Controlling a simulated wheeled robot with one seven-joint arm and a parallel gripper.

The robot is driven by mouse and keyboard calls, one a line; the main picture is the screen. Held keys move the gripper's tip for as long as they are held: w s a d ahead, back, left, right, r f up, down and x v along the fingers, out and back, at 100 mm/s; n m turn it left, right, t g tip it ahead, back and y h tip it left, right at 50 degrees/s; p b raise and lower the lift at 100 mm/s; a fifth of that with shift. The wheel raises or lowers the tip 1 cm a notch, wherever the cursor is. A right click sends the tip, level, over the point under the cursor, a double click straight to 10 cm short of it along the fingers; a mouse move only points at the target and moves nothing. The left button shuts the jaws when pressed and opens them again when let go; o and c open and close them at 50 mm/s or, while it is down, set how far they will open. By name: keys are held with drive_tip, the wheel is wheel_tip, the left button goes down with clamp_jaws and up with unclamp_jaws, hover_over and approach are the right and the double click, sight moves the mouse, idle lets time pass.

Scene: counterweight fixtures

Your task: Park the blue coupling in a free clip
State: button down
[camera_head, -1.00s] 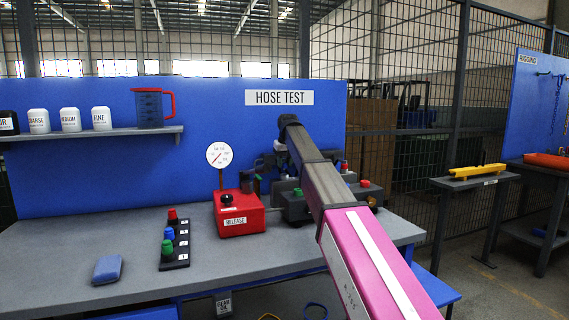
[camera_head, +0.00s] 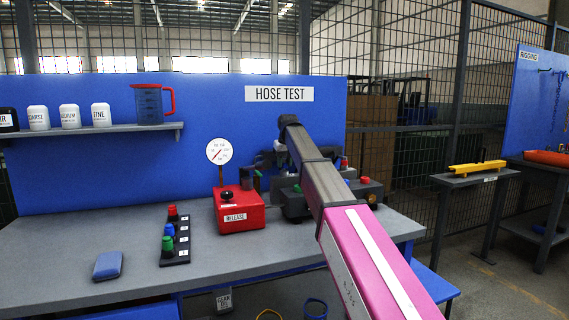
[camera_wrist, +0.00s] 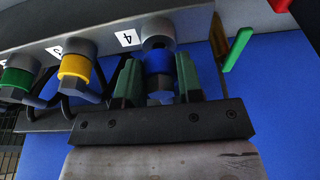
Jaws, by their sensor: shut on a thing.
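The blue coupling (camera_wrist: 158,62) sits between the green fingers of my gripper (camera_wrist: 158,70), which is shut on it. Its upper end meets a grey round port (camera_wrist: 157,32) beside the label 4; I cannot tell whether it is still joined there. In the head view my arm hides most of the gripper and the coupling at the test block. A black clip rack (camera_head: 184,248) lies on the bench, with a red piece (camera_head: 173,213), a blue piece (camera_head: 169,230) and a green piece (camera_head: 167,244) in a row. Which clips are free is too small to tell.
A yellow coupling (camera_wrist: 75,67) and a green coupling (camera_wrist: 17,78) hang on neighbouring ports, with dark hoses. A green lever (camera_wrist: 238,48) is right of my gripper. A red RELEASE box (camera_head: 240,213) stands between rack and test block. A blue pad (camera_head: 107,265) lies left.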

drive_tip(key=shift+f, duration=0.1)
drive_tip(key=shift+f, duration=0.55)
drive_tip(key=shift+f, duration=0.25)
idle(0.6)
drive_tip(key=c, duration=0.7)
unclamp_jaws()
drive_tip(key=shift+s, duration=0.1)
drive_tip(key=shift+d, duration=0.15)
